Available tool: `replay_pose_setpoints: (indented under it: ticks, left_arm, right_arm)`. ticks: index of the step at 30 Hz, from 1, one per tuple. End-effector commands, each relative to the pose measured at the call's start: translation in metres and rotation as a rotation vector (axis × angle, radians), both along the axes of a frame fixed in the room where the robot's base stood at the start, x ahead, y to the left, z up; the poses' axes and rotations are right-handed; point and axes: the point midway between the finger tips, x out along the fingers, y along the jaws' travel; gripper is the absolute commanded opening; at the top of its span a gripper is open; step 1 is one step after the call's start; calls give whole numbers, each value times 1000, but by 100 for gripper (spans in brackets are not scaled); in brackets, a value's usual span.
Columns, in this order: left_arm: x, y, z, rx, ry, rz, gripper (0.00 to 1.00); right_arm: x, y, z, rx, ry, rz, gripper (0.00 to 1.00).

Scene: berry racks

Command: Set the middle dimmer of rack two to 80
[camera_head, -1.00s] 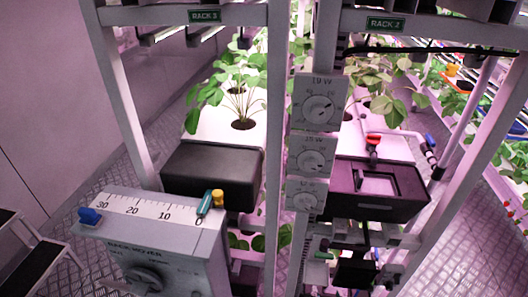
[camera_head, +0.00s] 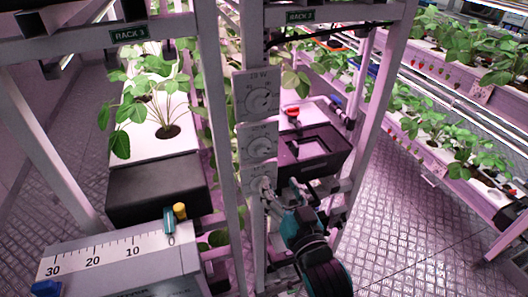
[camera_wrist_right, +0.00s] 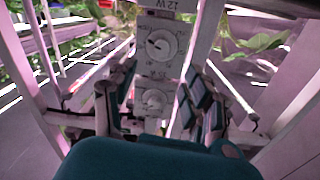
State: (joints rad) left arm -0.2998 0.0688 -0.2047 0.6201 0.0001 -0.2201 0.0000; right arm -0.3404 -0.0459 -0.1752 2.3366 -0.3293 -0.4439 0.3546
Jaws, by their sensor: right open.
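The rack two sign (camera_head: 300,17) hangs on the top beam. On the upright beside it, facing me, sit three dimmer plates with round knobs: a top dimmer (camera_head: 258,100), a middle dimmer (camera_head: 258,147) and a bottom dimmer (camera_head: 260,186). My right gripper (camera_head: 287,193) is close to the bottom one and overlaps its right edge. In the right wrist view my right gripper (camera_wrist_right: 156,104) is open and empty. The knobs' pointer settings are too small to read.
A rack mover box (camera_head: 120,262) with a 30-to-0 scale stands at lower left, its teal pointer near 0. A black tray (camera_head: 318,155) lies right of the dimmers. A plant rack (camera_head: 450,95) stands at right, beyond open floor.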

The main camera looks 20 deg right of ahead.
Motion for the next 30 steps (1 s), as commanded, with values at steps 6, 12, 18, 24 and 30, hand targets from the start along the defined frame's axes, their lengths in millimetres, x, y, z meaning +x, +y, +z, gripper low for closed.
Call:
replay_pose_setpoints:
  ticks: [6, 12, 18, 24, 30]
  left_arm:
    - [0, 7, 18, 8, 0, 0, 52]
    - [0, 13, 27, 15, 0, 3, 52]
    - [0, 12, 31, 15, 0, 3, 52]
    - [0, 12, 32, 14, 0, 2, 52]
    - [0, 11, 31, 13, 0, 1, 52]
  right_arm:
    - [50, 0, 4, -2, -2, 1, 51]
    - [88, 1, 3, -2, -1, 0, 51]
    - [110, 1, 1, -2, -1, 0, 51]
    - [115, 1, 0, -1, 0, 0, 51]
    - [114, 1, 0, -1, 0, 0, 47]
